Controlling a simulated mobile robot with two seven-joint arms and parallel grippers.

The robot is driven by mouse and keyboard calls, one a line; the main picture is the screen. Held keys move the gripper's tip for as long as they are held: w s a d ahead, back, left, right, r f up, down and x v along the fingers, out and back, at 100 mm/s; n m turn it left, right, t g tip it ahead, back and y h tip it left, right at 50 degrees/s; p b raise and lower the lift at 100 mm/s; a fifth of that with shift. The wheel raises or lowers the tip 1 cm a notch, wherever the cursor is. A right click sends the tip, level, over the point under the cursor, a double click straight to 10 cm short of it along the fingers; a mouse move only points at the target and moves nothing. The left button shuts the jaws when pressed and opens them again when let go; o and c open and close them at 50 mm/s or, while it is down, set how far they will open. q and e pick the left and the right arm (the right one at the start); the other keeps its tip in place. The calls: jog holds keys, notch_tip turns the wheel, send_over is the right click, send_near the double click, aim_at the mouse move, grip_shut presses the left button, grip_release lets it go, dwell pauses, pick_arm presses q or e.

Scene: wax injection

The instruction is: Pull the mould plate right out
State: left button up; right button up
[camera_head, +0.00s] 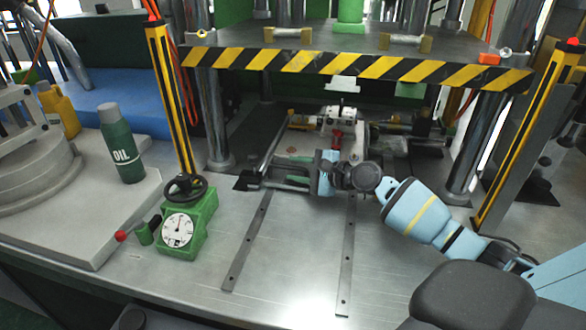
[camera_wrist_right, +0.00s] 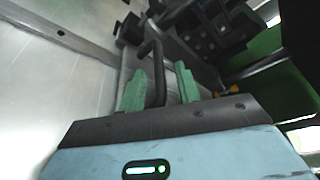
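My right gripper (camera_head: 258,182) reaches in from the right at the front of the press, low over the bench, its fingers pointing left. In the right wrist view its two green fingertips (camera_wrist_right: 160,84) stand apart, on either side of a dark bar handle (camera_wrist_right: 157,72). A gap shows between the handle and the fingers, so they do not look clamped on it. The handle seems to join a grey plate, likely the mould plate (camera_wrist_right: 128,62), largely hidden by the gripper. In the head view I cannot clearly make out the plate behind my arm. My left gripper is not in view.
Two dark rails (camera_head: 247,240) run toward the bench's front edge, with clear metal around them. A green gauge block (camera_head: 190,232) and an oil bottle (camera_head: 120,145) stand left. A striped press platen (camera_head: 350,68) hangs above. Yellow-black posts (camera_head: 170,100) flank the opening.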

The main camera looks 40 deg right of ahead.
jog(key=shift+x, duration=0.8)
grip_shut()
